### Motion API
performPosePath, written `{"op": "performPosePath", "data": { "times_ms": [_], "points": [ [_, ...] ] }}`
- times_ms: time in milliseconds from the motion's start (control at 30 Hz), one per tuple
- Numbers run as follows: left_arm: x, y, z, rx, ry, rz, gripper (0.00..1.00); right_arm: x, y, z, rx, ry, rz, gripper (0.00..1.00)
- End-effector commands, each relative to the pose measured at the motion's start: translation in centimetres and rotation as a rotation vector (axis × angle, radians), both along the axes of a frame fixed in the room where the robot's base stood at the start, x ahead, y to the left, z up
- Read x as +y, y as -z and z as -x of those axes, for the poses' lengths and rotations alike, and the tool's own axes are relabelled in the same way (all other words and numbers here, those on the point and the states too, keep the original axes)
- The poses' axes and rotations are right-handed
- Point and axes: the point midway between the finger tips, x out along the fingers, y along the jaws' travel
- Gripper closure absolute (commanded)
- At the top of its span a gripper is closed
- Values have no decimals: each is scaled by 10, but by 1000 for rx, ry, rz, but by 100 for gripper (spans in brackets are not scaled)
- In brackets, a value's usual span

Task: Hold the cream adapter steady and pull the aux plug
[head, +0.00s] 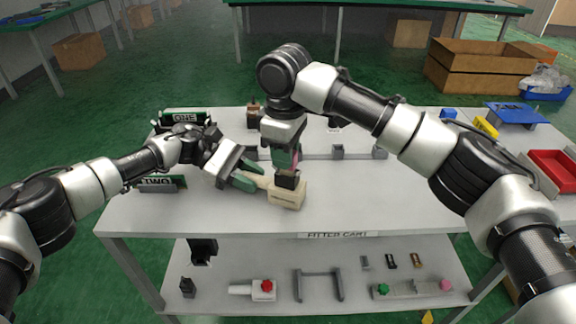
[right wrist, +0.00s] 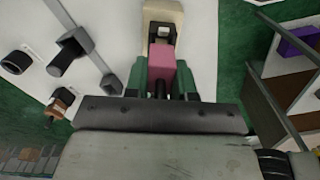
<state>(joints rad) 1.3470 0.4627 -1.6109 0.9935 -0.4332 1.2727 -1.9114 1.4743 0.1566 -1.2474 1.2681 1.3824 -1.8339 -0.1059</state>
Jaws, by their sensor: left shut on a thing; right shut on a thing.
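The cream adapter (head: 288,198) lies near the front middle of the cart top; its end also shows in the right wrist view (right wrist: 151,22). My left gripper (head: 257,178) comes in from the left and is shut on the adapter's narrow left part. My right gripper (head: 286,162) points down above the adapter. Its green fingers (right wrist: 158,80) are shut on the pink body of the aux plug (right wrist: 161,66). A black block (head: 287,181) sits between the pink body and the cream adapter. I cannot tell whether the plug is seated, as the joint is hidden.
Grey fixtures (head: 338,152) stand behind the grippers. A red bin (head: 553,168) and a blue tray (head: 515,114) are at right. Several parts lie on the lower shelf (head: 330,262). The front right top is clear.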

Motion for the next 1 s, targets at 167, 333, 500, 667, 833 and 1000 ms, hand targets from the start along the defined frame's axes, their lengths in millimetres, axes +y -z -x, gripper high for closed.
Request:
{"op": "performPosePath", "data": {
  "times_ms": [167,333,500,667,833,1000],
  "points": [
    [0,0,0,0,0,0,100,0,-1,0,0,0,0,100],
    [0,0,0,0,0,0,100,0,-1,0,0,0,0,100],
    [0,0,0,0,0,0,100,0,-4,0,0,0,-1,100],
    [0,0,0,0,-1,0,100,0,-11,0,0,0,-1,100],
    [0,0,0,0,-1,0,100,0,-17,0,0,-1,-1,100],
    [0,0,0,0,-1,0,100,0,-24,0,0,-1,-1,100]
  ]
}}
